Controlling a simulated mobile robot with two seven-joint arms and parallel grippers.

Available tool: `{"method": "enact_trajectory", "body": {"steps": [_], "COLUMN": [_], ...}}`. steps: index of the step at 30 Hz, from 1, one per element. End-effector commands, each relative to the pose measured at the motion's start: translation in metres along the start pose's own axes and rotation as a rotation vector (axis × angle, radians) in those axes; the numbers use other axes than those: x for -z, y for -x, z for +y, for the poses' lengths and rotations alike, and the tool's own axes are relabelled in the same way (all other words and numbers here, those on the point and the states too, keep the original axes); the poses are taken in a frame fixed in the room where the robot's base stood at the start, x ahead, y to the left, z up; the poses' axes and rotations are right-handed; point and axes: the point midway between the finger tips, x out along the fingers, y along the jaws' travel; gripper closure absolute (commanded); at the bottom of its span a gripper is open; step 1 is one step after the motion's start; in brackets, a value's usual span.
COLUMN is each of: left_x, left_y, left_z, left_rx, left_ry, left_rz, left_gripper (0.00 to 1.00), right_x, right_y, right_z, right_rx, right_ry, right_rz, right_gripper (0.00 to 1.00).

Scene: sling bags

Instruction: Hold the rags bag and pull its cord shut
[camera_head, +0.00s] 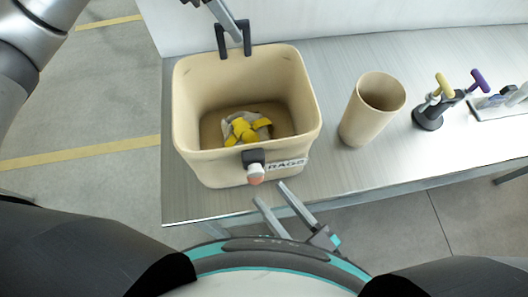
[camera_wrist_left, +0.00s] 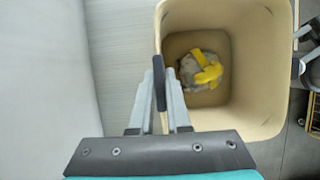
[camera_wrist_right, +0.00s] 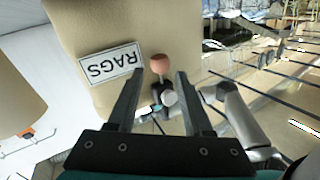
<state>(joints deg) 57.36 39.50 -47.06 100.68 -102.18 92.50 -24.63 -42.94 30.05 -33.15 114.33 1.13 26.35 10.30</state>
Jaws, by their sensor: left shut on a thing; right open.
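The rags bag (camera_head: 190,115) is a beige open-topped bag standing upright near the table's front edge, with a RAGS label (camera_head: 286,165) on its front; the label also shows in the right wrist view (camera_wrist_right: 110,64). Yellow and grey rags (camera_head: 245,130) lie inside. My left gripper (camera_head: 233,40) is shut on a dark tab (camera_wrist_left: 158,82) at the bag's far rim. A cord end with an orange ball (camera_head: 256,174) hangs below a dark lock (camera_head: 252,156) at the front rim. My right gripper (camera_head: 270,193) is open just in front of the ball (camera_wrist_right: 160,63), which lies between its fingertips' lines.
A beige cup-like bin (camera_head: 372,108) stands right of the bag. Farther right are a dark stand with yellow- and purple-handled tools (camera_head: 428,118) and a pale tray (camera_head: 500,106). The grey table (camera_head: 300,62) is clear behind the bin.

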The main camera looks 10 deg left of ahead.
Motion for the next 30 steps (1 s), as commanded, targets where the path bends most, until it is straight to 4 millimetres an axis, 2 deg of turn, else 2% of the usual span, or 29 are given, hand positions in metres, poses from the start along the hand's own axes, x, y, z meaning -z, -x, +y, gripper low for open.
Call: {"method": "enact_trajectory", "body": {"steps": [3, 7, 19, 30], "left_x": [0.001, 0.001, 0.001, 0.001], "left_y": [-0.001, -0.001, -0.001, -0.001], "left_z": [0.000, 0.000, 0.000, 0.000], "left_rx": [0.002, 0.002, 0.002, 0.002], "left_ry": [0.000, 0.000, 0.001, 0.001], "left_rz": [0.002, 0.002, 0.002, 0.002], "left_gripper": [1.00, 1.00, 1.00, 1.00], "right_x": [0.000, 0.000, -0.001, -0.001], "right_y": [-0.018, -0.030, -0.036, -0.036], "right_z": [0.000, 0.000, 0.000, 0.000], "right_rx": [0.000, 0.000, 0.000, 0.000], "right_ry": [0.000, 0.000, -0.001, 0.000], "right_rz": [0.003, 0.001, -0.001, -0.002], "right_gripper": [0.49, 0.49, 0.49, 0.91]}}
